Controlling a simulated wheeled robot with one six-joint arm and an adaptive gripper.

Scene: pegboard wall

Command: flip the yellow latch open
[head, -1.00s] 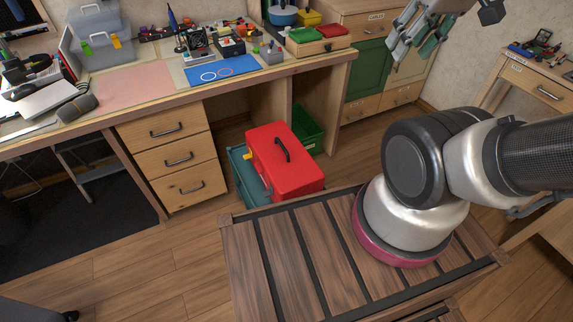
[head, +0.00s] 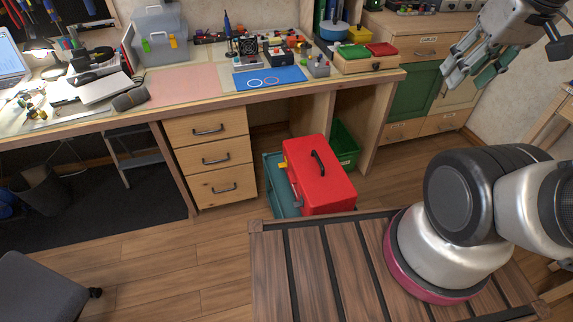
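A grey see-through case (head: 160,22) stands at the back of the workbench. Its front has a yellow latch (head: 173,40) on the right and a green latch (head: 145,46) on the left. A red toolbox (head: 325,178) on the floor beside the bench also has a small yellow piece (head: 283,163) on its left side, too small to read clearly. My gripper (head: 467,80) hangs at the upper right, far from both. Its fingers look apart, with nothing seen between them. Part of my arm is out of frame.
The bench holds a pink mat (head: 180,87), a blue mat (head: 268,79), a dark rounded object (head: 130,99) and small devices. A wooden tray (head: 365,62) with coloured bins is at its right end. A grey chair (head: 38,290) is lower left. Floor before the drawers (head: 210,158) is clear.

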